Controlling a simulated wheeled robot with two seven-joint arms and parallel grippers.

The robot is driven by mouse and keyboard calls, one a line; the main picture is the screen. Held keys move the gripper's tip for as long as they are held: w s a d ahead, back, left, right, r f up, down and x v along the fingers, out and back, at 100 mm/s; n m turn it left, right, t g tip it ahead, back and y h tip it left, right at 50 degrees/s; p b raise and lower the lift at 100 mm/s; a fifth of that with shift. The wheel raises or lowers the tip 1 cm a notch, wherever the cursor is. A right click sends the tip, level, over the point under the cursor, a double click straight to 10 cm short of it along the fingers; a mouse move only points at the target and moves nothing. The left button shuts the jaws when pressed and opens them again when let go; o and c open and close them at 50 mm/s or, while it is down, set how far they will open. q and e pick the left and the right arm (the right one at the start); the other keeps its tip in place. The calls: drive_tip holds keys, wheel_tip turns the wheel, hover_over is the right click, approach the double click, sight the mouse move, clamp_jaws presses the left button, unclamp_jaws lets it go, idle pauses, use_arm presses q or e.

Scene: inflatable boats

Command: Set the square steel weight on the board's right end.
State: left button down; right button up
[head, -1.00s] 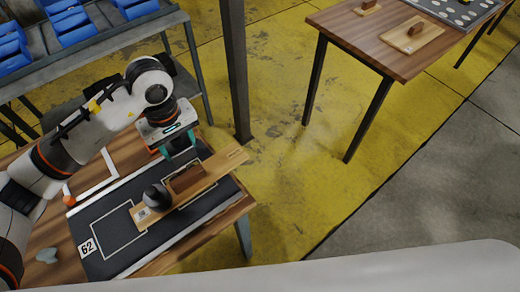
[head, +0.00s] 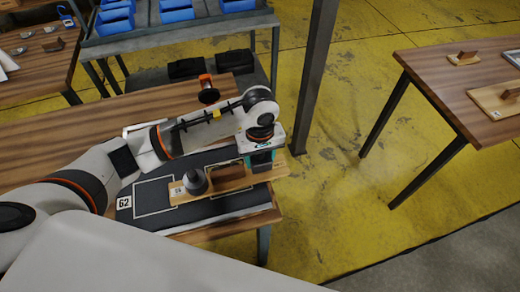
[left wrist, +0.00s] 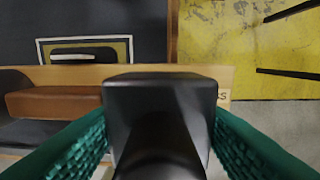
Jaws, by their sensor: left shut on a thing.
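The wooden board (head: 280,168) lies across the dark mat marked 62. It also shows in the left wrist view (left wrist: 90,74). A round dark weight (head: 195,181) stands near its left end and a brown block (head: 228,174) sits near its middle. My left gripper (head: 262,162) is over the board's right part, right of the brown block. In the left wrist view its teal fingers are shut on the dark square steel weight (left wrist: 160,92), which overlaps the board's end with lettering. I cannot tell whether the weight touches the board. My right gripper is not in view.
The dark mat (head: 150,210) lies on a wooden table (head: 80,135). A dark post (head: 312,80) stands beyond its right corner. A shelf with blue bins (head: 178,11) is behind. Another wooden table (head: 440,75) stands at the right, with yellow floor between.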

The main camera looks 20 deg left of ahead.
use_arm(q)
wheel_tip(320, 180, down, 3)
drive_tip(key=shift+r, duration=0.2)
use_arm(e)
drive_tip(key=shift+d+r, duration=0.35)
use_arm(q)
drive_tip(key=shift+f, duration=0.15)
drive_tip(key=c, duration=0.6)
unclamp_jaws()
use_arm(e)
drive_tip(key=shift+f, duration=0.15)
